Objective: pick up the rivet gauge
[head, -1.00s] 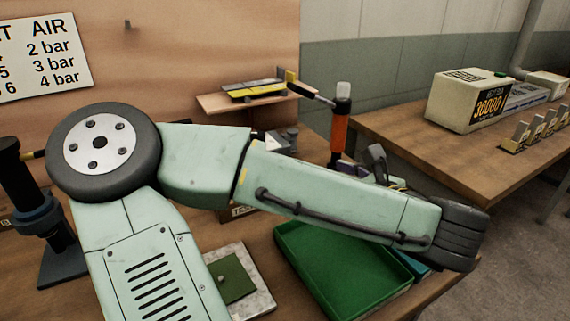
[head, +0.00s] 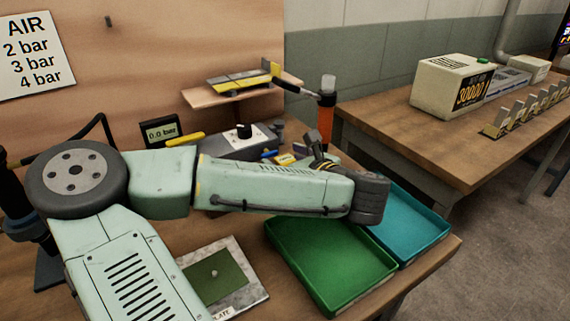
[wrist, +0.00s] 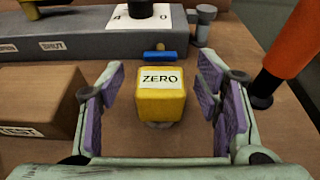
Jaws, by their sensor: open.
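A small yellow block labelled ZERO (wrist: 160,101) stands on the bench in the wrist view. No label names a rivet gauge, and I cannot tell for sure that this block is it. My gripper (wrist: 160,78) is open, with purple-padded fingers on either side of the block and visible gaps to both. In the head view, yellow shows beside my gripper (head: 318,150), partly hidden by my arm.
A grey panel with a dial (head: 240,142) lies behind the block. An orange cylinder (wrist: 293,50) stands close on the right, and a brown box (wrist: 38,105) on the left. Green (head: 330,262) and teal (head: 408,222) trays are at the bench's right front.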

